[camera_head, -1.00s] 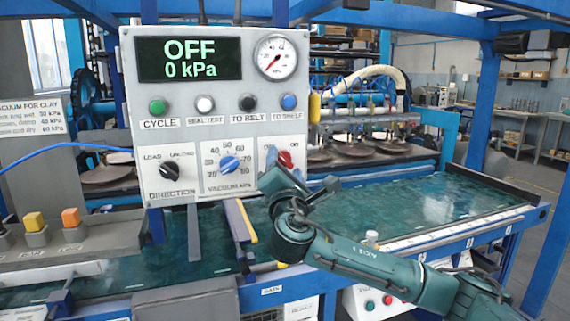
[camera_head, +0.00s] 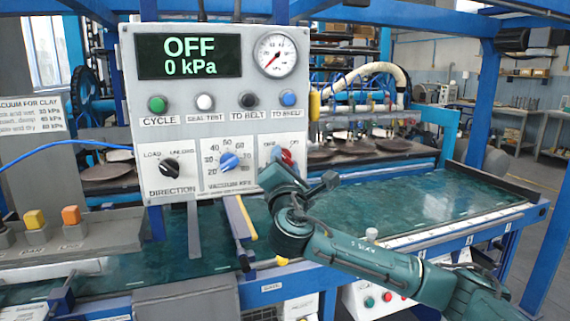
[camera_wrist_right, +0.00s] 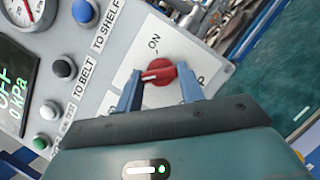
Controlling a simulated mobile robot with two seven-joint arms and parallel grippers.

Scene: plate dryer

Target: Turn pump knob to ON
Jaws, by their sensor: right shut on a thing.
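The red pump knob (camera_head: 287,156) is at the lower right of the grey control panel (camera_head: 190,100). In the wrist view the knob (camera_wrist_right: 166,74) has a white mark pointing left, away from the ON label (camera_wrist_right: 154,43) above it. My right gripper (camera_wrist_right: 160,88) has its two blue-grey fingers on either side of the knob and is shut on it. In the head view the right gripper (camera_head: 281,169) partly covers the knob and its labels. The display (camera_head: 190,57) reads OFF and 0 kPa. My left gripper is not in view.
A blue vacuum knob (camera_head: 229,161) and a black direction knob (camera_head: 169,168) sit left of the pump knob. Several push buttons, including a blue one (camera_head: 288,99), are above. A pressure gauge (camera_head: 276,54) is at the top right. A green table surface (camera_head: 440,205) extends right.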

